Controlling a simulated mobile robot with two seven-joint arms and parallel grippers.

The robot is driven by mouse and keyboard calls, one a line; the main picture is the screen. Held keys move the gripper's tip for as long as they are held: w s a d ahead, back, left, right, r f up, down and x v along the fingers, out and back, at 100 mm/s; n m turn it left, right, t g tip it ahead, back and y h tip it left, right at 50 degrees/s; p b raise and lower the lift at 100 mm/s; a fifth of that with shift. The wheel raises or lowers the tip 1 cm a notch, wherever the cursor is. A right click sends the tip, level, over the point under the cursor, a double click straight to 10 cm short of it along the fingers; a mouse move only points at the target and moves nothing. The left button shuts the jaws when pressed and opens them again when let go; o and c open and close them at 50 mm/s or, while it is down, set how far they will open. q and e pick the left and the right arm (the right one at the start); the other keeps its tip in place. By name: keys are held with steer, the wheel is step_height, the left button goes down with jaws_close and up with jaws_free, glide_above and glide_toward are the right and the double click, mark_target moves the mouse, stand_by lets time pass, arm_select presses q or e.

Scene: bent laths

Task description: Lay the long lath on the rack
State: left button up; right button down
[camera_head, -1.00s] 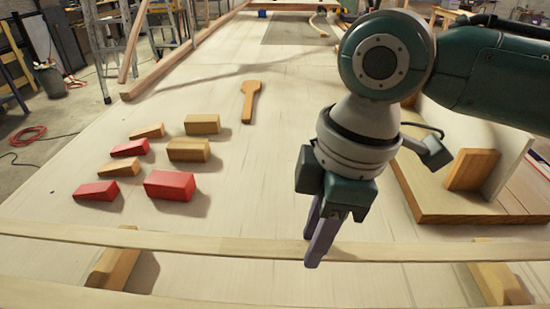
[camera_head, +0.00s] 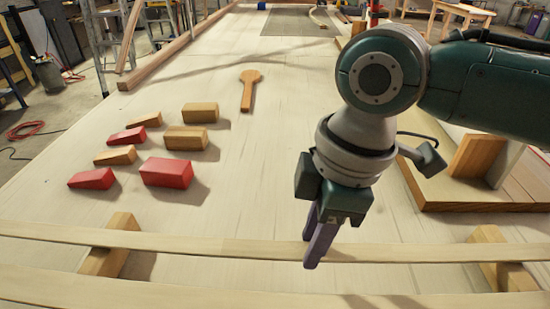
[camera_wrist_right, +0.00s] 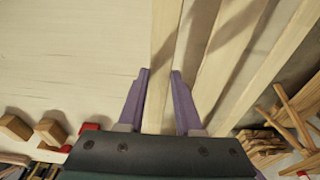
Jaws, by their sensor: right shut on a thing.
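A long pale lath (camera_head: 420,249) runs across the whole width of the head view, bowing slightly. My right gripper (camera_head: 313,248) is shut on it near mid-picture, fingers pointing down; in the wrist view the lath (camera_wrist_right: 165,45) passes between the fingers (camera_wrist_right: 160,74). Two wooden blocks, which look like the rack's supports, show at left (camera_head: 106,262) and right (camera_head: 497,236). The lath crosses over both in the picture; whether it touches them I cannot tell. A second pale strip (camera_head: 190,288) runs nearer me. My left gripper is not in view.
Several red and wooden blocks (camera_head: 167,173) lie on the table at left, with a wooden mallet-like tool (camera_head: 249,90) beyond them. A wooden board with an upright block (camera_head: 475,156) stands at right. The table's middle is clear.

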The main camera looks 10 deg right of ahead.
steer(key=shift+f, duration=0.3)
steer(key=shift+c, duration=1.6)
jaws_free()
steer(key=shift+r, duration=0.1)
steer(key=shift+d+r+p, duration=0.1)
steer(key=shift+r+p, duration=0.65)
steer(key=shift+p, duration=0.1)
steer(key=shift+s+d+r+p, duration=0.1)
steer(key=shift+d+r+p, duration=0.1)
steer(key=shift+r+p, duration=0.95)
steer(key=shift+d+r+p, duration=0.15)
steer(key=shift+r+p, duration=0.8)
steer(key=shift+p, duration=0.4)
steer(key=shift+r, duration=0.1)
step_height(320, 180, up, 7)
steer(key=p, duration=0.7)
steer(key=shift+p, duration=0.4)
